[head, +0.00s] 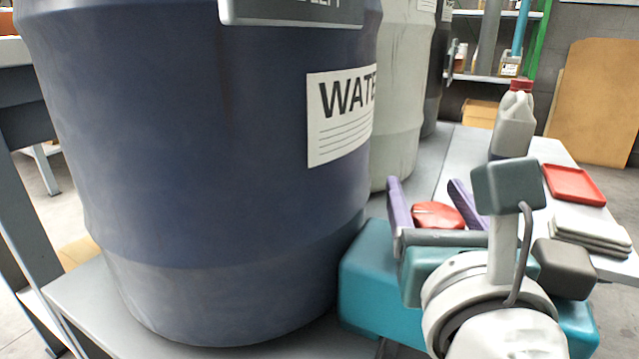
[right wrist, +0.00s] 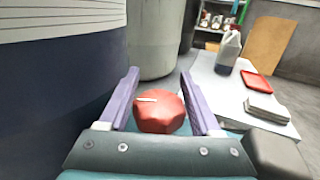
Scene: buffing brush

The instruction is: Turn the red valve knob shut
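The red valve knob (head: 437,215) is on the far side of my right gripper in the head view, beside the blue water barrel (head: 215,150). In the right wrist view the knob (right wrist: 160,112) has a white mark on its top. My right gripper (head: 430,195) is open, with its purple fingers on either side of the knob. In the right wrist view a small gap shows between the knob and each finger of the gripper (right wrist: 158,85). The knob's lower part and mount are hidden. My left gripper is not in view.
A grey barrel (head: 400,90) stands behind the blue one. On the table at right are a jug with a red cap (head: 513,125), a red tray (head: 574,184) and folded cloths (head: 590,232). Shelves (head: 485,78) and a brown board (head: 595,100) stand farther back.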

